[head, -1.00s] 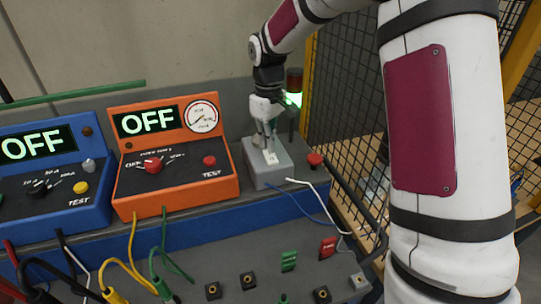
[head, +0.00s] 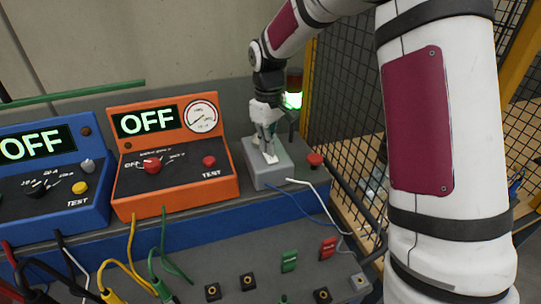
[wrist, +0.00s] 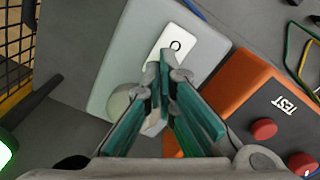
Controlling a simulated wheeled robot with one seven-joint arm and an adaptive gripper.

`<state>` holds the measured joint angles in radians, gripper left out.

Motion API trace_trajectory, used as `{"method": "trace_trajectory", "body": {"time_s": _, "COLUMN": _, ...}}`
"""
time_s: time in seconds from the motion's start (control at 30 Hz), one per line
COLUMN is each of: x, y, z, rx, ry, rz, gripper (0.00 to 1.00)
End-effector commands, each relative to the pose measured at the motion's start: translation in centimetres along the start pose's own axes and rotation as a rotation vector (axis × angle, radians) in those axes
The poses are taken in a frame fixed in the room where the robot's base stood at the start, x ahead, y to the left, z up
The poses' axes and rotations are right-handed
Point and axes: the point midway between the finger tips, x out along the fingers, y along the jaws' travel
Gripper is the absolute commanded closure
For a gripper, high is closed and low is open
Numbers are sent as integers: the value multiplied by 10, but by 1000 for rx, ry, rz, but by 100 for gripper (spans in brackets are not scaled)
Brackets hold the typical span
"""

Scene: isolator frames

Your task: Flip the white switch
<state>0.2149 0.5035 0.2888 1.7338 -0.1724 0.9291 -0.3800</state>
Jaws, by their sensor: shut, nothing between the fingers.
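The white switch (head: 270,157) is a rocker on top of a grey box (head: 270,178), right of the orange tester. In the wrist view the white switch (wrist: 176,44) shows a circle mark at its far end; its near part is hidden behind my fingers. My gripper (head: 266,147) is shut and empty, pointing down at the switch. In the wrist view my gripper (wrist: 167,75) has its fingertips over the rocker; I cannot tell whether they touch it.
The orange tester (head: 220,187) and blue tester (head: 95,207) stand to the left, both reading OFF. A red button (head: 315,160) sits right of the grey box. A lit green lamp (head: 293,100) stands behind. Cables run in front; a mesh fence (head: 345,100) is at right.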

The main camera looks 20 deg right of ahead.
Motion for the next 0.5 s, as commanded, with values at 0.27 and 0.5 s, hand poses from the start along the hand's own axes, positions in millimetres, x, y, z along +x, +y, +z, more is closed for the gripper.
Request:
{"method": "trace_trajectory", "body": {"time_s": 0.27, "x": 0, "y": 0, "z": 0, "rx": 0, "ry": -1, "rz": 0, "gripper": 100}}
{"method": "trace_trajectory", "body": {"time_s": 0.5, "x": -18, "y": 0, "z": 0, "rx": -1, "ry": 0, "rz": 1, "gripper": 100}}
